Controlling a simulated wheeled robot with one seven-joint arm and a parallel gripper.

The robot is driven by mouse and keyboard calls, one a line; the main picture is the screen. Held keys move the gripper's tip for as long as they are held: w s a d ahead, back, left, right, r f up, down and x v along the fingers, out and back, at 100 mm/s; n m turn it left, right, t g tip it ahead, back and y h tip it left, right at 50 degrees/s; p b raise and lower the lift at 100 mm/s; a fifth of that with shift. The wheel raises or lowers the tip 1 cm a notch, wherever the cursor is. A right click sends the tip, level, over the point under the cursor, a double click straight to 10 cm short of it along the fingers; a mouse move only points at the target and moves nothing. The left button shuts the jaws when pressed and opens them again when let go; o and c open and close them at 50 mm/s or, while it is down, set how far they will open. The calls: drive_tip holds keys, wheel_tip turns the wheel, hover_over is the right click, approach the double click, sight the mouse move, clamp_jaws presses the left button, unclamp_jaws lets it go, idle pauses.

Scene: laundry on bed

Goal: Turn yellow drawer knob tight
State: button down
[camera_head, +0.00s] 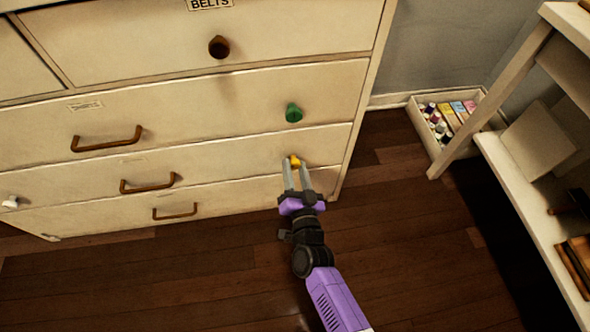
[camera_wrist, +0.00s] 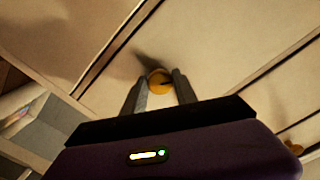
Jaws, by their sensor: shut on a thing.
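The yellow knob (camera_head: 295,161) is on the right part of a lower drawer front (camera_head: 225,166) of the cream dresser. It also shows in the wrist view (camera_wrist: 160,82), round and between my fingertips. My gripper (camera_head: 295,163) reaches up to the drawer front from below, with one finger on each side of the knob. In the wrist view my gripper (camera_wrist: 161,80) is shut on the knob. The fingers hide part of its sides, and I cannot tell how tightly it sits against the drawer.
A green knob (camera_head: 293,113) is on the drawer above and a brown knob (camera_head: 219,47) higher up. Brown handles (camera_head: 148,184) and a white knob (camera_head: 11,202) are at left. A tray of spools (camera_head: 440,125) and a shelf unit (camera_head: 505,160) stand at right. Wooden floor (camera_head: 420,250) is clear.

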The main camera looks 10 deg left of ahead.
drive_tip(key=m+b, duration=0.2)
drive_tip(key=m, duration=0.4)
drive_tip(key=shift+f+m, duration=0.1)
drive_tip(key=shift+m, duration=0.2)
drive_tip(key=m+b, duration=0.1)
drive_tip(key=m, duration=0.4)
drive_tip(key=shift+b, duration=0.3)
drive_tip(key=shift+m, duration=0.3)
drive_tip(key=c, duration=1)
unclamp_jaws()
drive_tip(key=shift+s, duration=0.1)
drive_tip(key=p+v, duration=0.1)
drive_tip(key=v, duration=0.6)
drive_tip(key=shift+s+p, duration=0.35)
